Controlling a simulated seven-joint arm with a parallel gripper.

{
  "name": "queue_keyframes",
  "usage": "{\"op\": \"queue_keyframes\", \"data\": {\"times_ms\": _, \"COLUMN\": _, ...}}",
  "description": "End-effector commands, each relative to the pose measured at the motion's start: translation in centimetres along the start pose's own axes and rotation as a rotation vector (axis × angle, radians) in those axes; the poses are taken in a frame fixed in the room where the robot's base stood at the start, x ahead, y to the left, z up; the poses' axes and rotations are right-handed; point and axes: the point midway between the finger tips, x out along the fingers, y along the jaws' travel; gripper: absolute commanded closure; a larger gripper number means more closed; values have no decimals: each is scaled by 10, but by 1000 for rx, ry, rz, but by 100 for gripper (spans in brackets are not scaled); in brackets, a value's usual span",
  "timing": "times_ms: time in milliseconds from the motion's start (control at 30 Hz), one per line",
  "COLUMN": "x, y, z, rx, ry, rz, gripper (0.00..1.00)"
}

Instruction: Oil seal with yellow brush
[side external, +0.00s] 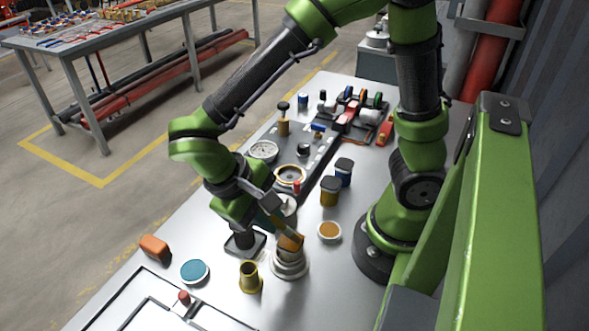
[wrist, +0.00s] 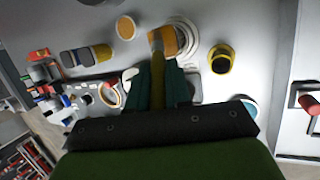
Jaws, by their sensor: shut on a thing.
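My gripper (side external: 270,207) is shut on the yellow brush (side external: 291,242), whose orange-tan head points down and away from the jaws. In the wrist view the brush's yellow handle (wrist: 158,83) runs between the teal fingers (wrist: 158,85). The brush head is at the top of a pale, stepped round part (side external: 289,266), which may be the seal; it also shows in the wrist view (wrist: 188,38). The head overlaps this part in both views; I cannot tell whether they touch.
A yellow flanged cup (side external: 250,278) stands just left of the round part. Nearby are a teal dish (side external: 194,271), an amber dish (side external: 329,231), an orange block (side external: 154,247), and yellow and blue jars (side external: 330,191). A grey pump panel (side external: 310,160) lies behind.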

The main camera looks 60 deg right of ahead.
Motion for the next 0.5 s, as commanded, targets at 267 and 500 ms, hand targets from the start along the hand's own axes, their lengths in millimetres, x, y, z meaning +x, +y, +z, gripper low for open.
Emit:
{"op": "queue_keyframes", "data": {"times_ms": 267, "x": -9, "y": -7, "z": -20, "rx": -1, "ry": 1, "rz": -2, "gripper": 100}}
{"op": "queue_keyframes", "data": {"times_ms": 500, "x": -11, "y": -10, "z": -39, "rx": -2, "ry": 1, "rz": 1, "gripper": 100}}
